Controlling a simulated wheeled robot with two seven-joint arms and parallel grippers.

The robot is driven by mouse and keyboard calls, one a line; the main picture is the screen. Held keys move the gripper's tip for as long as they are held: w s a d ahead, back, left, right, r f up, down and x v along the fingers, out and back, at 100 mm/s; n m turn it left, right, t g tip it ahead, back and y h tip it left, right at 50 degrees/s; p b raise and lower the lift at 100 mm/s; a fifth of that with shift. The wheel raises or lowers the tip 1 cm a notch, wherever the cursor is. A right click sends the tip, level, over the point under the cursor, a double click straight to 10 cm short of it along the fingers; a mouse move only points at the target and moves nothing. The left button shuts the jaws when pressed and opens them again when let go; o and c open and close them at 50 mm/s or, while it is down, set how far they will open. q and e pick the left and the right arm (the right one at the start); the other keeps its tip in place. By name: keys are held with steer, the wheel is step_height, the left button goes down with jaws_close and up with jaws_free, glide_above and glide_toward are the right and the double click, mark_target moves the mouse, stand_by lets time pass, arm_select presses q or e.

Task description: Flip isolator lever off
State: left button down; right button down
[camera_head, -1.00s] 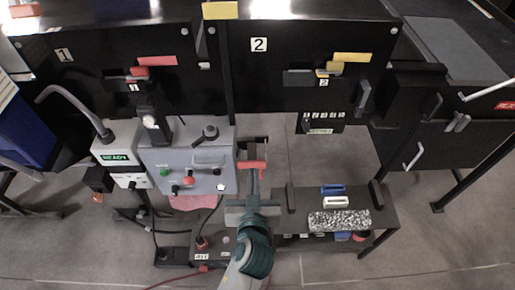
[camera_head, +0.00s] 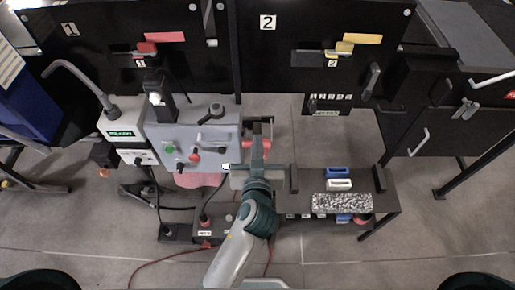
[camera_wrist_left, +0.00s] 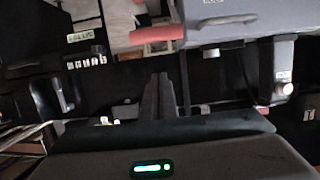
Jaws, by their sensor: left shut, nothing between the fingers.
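A grey control box (camera_head: 170,137) stands below the black panels. A lever with a red handle (camera_head: 248,145) sticks out at its right side; it looks like the isolator lever. My left gripper (camera_head: 257,130) is shut and empty, its fingers over the red handle in the head view, hiding part of it. In the left wrist view the red handle (camera_wrist_left: 157,34) lies above and apart from the shut fingertips (camera_wrist_left: 159,78), beside the grey box (camera_wrist_left: 230,22). Whether the fingers touch the lever I cannot tell from the head view. My right gripper is not in view.
The black panels numbered 1 (camera_head: 100,50) and 2 (camera_head: 300,40) stand behind. A white box reading READY (camera_head: 123,132) is left of the grey box. A low dark bench (camera_head: 385,205) at right carries blue and white blocks and a speckled block (camera_head: 342,203).

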arm_select(q)
steer(key=b+x, duration=0.1)
steer(key=x, duration=0.6)
steer(key=f, duration=0.1)
steer(key=s+f+b, duration=0.1)
steer(key=shift+s+f, duration=0.3)
steer(key=shift+s, duration=0.05)
steer(key=shift+s+f+b, duration=0.4)
steer(key=shift+s+b, duration=0.1)
